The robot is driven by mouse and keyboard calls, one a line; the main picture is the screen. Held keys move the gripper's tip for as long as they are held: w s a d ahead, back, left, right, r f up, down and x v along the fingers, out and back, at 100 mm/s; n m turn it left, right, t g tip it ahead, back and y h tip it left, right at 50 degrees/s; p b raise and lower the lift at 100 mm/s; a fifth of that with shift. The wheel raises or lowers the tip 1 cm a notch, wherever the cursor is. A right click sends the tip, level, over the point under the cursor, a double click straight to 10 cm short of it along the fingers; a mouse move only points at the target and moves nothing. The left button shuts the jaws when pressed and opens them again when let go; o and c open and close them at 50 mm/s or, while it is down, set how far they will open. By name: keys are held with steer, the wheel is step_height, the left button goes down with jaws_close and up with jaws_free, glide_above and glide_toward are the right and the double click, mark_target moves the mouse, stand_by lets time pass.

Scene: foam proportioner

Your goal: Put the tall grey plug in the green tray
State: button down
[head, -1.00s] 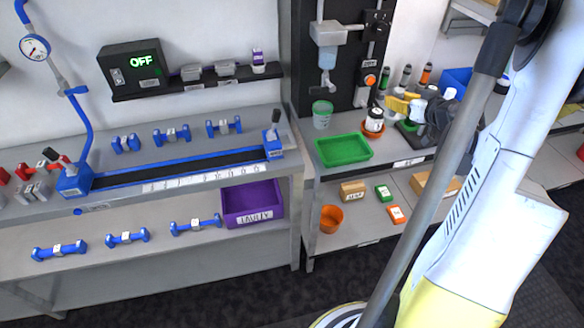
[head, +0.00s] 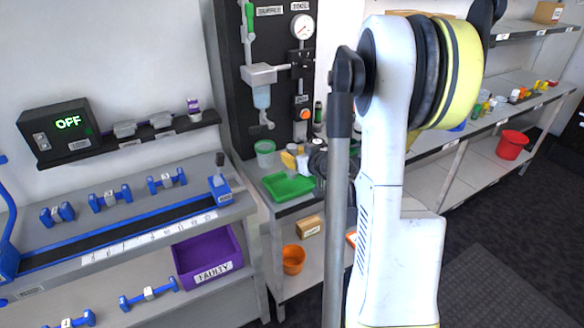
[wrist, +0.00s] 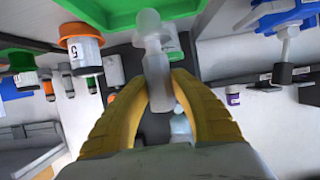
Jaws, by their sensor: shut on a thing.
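A tall pale grey plug (wrist: 159,90) is held between the two yellow fingers of my gripper (wrist: 162,78) in the wrist view. Its rounded end points away from the fingers. The green tray (wrist: 185,8) shows at the top of that view, behind the plug's far end. In the head view the green tray (head: 288,187) lies on the grey bench, and my gripper (head: 292,160) is at its back side, partly hidden by my arm. I cannot tell how high the plug is above the tray.
A jar in an orange dish (wrist: 72,31) stands near the tray in the wrist view. A green-rimmed cup (head: 265,153) stands behind the tray, by the black panel (head: 232,95). An orange pot (head: 293,259) and a cardboard box (head: 311,227) are on the shelf below.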

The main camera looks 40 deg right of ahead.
steer(key=shift+f+b, duration=0.8)
steer(key=shift+f, duration=0.95)
steer(key=shift+f, duration=0.2)
steer(key=c, duration=1.2)
jaws_free()
steer(key=shift+r, duration=0.15)
